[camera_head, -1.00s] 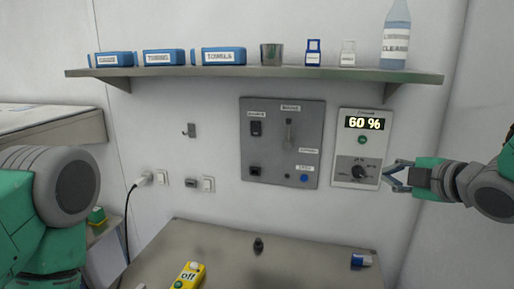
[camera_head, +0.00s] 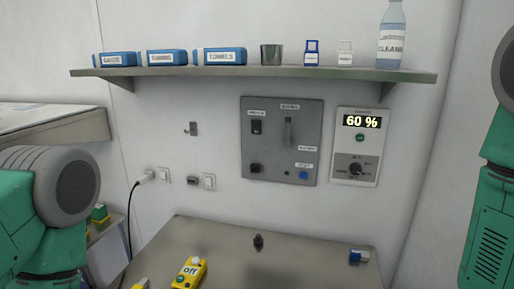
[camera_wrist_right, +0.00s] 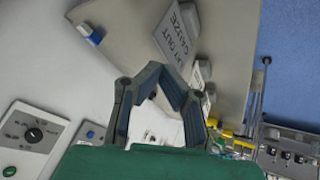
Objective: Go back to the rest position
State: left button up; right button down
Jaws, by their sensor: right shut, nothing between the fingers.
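My right gripper (camera_wrist_right: 160,72) shows in the right wrist view, its two fingers angled together and shut with nothing between them. It is clear of the table and the wall panels. In the head view only part of my right arm (camera_head: 490,220) shows at the right edge, and the gripper is out of that picture. My left arm (camera_head: 45,210) shows at the left edge, and its gripper is out of view. The white dial panel (camera_head: 355,170) on the wall reads 60 %; it also shows in the right wrist view (camera_wrist_right: 25,150), apart from the gripper.
The metal table (camera_head: 225,260) holds a yellow "off" box (camera_head: 188,273), a small dark knob-like item (camera_head: 258,241) and a blue-and-white item (camera_head: 359,257). A shelf (camera_head: 250,73) with boxes, a cup and a bottle (camera_head: 391,35) spans the wall above a grey switch panel (camera_head: 270,155).

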jog(key=s+f+m+g, duration=0.25)
jog(key=s+f, duration=0.25)
jog(key=s, duration=0.4)
jog(key=s+f+m+g+h, duration=0.1)
jog(key=s+f+m+g, duration=0.15)
jog(key=s+f, duration=0.4)
jog(key=s+f+m+g, duration=0.2)
jog(key=s+f+m, duration=0.15)
jog(key=s, duration=0.65)
notch_tip(320, 180, down, 12)
jog(key=w+b, duration=0.2)
jog(key=b, duration=1.1)
jog(key=shift+w+a+f+n+h, duration=0.2)
jog(key=shift+a+f+n+h, duration=0.05)
jog(key=shift+a+n+h, duration=0.1)
